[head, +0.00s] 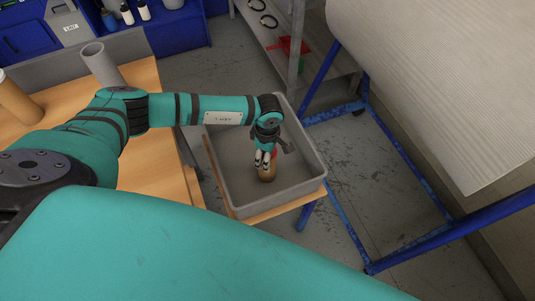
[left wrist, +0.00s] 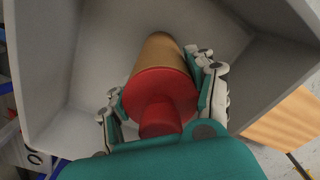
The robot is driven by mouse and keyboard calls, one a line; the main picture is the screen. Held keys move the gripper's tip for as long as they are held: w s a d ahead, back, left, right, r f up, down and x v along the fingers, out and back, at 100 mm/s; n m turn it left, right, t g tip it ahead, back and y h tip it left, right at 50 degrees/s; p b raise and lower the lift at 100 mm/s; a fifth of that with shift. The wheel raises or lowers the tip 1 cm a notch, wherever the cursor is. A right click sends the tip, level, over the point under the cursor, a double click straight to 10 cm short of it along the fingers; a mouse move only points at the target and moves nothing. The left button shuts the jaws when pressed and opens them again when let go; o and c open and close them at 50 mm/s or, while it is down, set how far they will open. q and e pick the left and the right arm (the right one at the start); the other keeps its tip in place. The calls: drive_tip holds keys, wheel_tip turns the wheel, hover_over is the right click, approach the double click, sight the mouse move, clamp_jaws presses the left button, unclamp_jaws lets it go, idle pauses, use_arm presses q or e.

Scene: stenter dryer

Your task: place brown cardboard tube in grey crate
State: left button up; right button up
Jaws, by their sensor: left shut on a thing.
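The brown cardboard tube (head: 267,174) has a red end piece and is held inside the outline of the grey crate (head: 234,194). My left gripper (head: 265,160) is shut on the tube from above. In the left wrist view, the fingers (left wrist: 162,100) lie on both sides of the tube's red end (left wrist: 158,92). The brown body (left wrist: 160,55) points towards the inside of the crate (left wrist: 100,50). I cannot tell whether the tube touches the crate floor. My right gripper is not in view.
The crate rests on a small wooden-topped stand (head: 285,208). A wooden table (head: 150,175) on the left bears a grey tube (head: 101,64) and another brown cylinder (head: 18,104). A blue frame (head: 345,218) and a large pale roll (head: 440,80) stand on the right.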

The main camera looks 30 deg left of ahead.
use_arm(q)
drive_tip(key=shift+f, duration=0.1)
drive_tip(key=o, duration=1.6)
drive_tip(key=shift+o, duration=0.2)
wheel_tip(320, 180, up, 12)
drive_tip(key=shift+r+b, duration=0.15)
drive_tip(key=shift+b, duration=0.65)
